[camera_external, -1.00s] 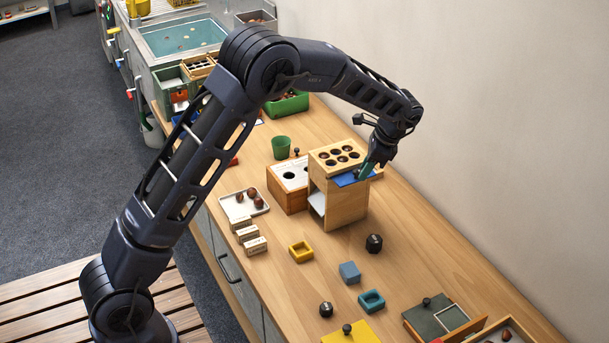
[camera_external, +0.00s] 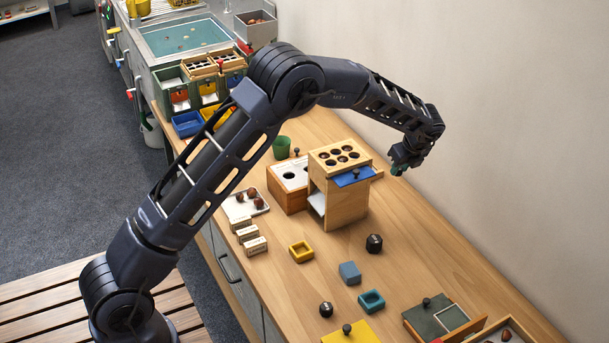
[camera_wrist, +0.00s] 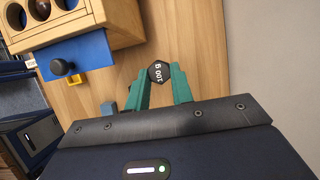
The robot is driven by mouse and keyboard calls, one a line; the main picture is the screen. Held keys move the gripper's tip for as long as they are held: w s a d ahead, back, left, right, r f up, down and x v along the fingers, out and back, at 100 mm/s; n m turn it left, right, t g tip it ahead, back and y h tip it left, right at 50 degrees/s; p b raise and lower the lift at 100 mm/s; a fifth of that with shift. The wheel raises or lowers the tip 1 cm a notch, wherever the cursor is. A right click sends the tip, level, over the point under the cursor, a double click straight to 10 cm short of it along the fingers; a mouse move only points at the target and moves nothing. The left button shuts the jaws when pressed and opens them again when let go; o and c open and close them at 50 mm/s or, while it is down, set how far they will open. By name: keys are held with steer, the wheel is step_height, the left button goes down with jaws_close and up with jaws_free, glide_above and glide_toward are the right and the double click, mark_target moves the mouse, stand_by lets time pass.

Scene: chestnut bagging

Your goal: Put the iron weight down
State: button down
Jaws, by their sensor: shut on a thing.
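My gripper (camera_external: 398,172) is in the air near the wall, to the right of the wooden box. In the wrist view its green fingers (camera_wrist: 162,77) are shut on a black, many-sided iron weight (camera_wrist: 159,72) with white lettering that looks upside down. The held weight is hard to make out in the external view. The wooden box (camera_external: 347,208) has round holes on top and a blue slide (camera_external: 354,177) with a dark knob, which also shows in the wrist view (camera_wrist: 75,56).
Another black weight (camera_external: 374,243) stands on the table (camera_external: 440,250) in front of the box.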

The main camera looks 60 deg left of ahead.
step_height(320, 180, down, 20)
steer(key=shift+f, duration=0.1)
stand_by(0.5)
steer(key=c, duration=1.2)
jaws_free()
steer(key=shift+f, duration=0.1)
steer(key=v, duration=1.2)
step_height(320, 180, up, 20)
steer(key=n+t+h, duration=0.1)
steer(key=n, duration=0.4)
glide_above(389, 225)
steer(key=s+d, duration=0.9)
steer(key=s, duration=0.1)
steer(key=s+d+r+n+t+h, duration=0.1)
steer(key=s+d+r+n, duration=0.25)
steer(key=s+r, duration=0.95)
steer(key=s+d+r+n+t+h, duration=0.1)
steer(key=s+d+r+n, duration=0.15)
steer(key=s, duration=0.65)
steer(key=s+d+r+n, duration=0.1)
steer(key=s+r+n, duration=0.15)
steer(key=s, duration=0.65)
steer(key=s+d+f+n, duration=0.1)
steer(key=s+n, duration=0.1)
steer(key=s, duration=0.7)
steer(key=s+d+f+n+t+h, duration=0.1)
steer(key=s+d+n, duration=0.1)
steer(key=s, duration=0.7)
steer(key=shift+t, duration=0.3)
